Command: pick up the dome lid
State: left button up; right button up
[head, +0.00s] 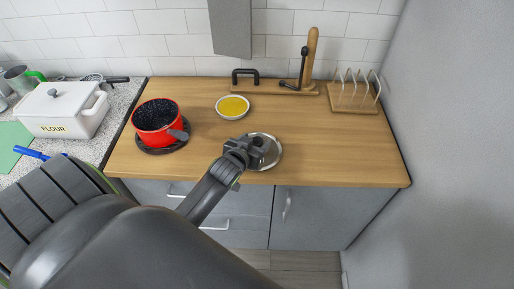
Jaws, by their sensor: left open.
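The dome lid (274,155) is a round, silvery lid lying on the wooden counter near its front edge. My left gripper (258,144) is over the lid's left part and hides its middle and knob. The gripper is open; whether its fingers touch the lid cannot be told from this angle. My left arm comes in from the lower left and covers much of the foreground. My right gripper is not in view.
A red pot (154,117) stands on a dark round trivet left of the lid. A small bowl with yellow contents (233,107) is behind it. A wooden rack (354,92) stands at the back right. The counter (335,140) right of the lid is clear.

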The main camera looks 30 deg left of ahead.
aim_at(259, 138)
pick_arm(q)
jog(key=shift+f+p+x, duration=0.25)
jog(key=shift+p+x, duration=0.1)
jog(key=shift+x, duration=1.55)
jog(key=shift+s+d, duration=0.1)
jog(key=shift+d, duration=0.05)
jog(key=shift+c, duration=0.2)
jog(key=c, duration=1.2)
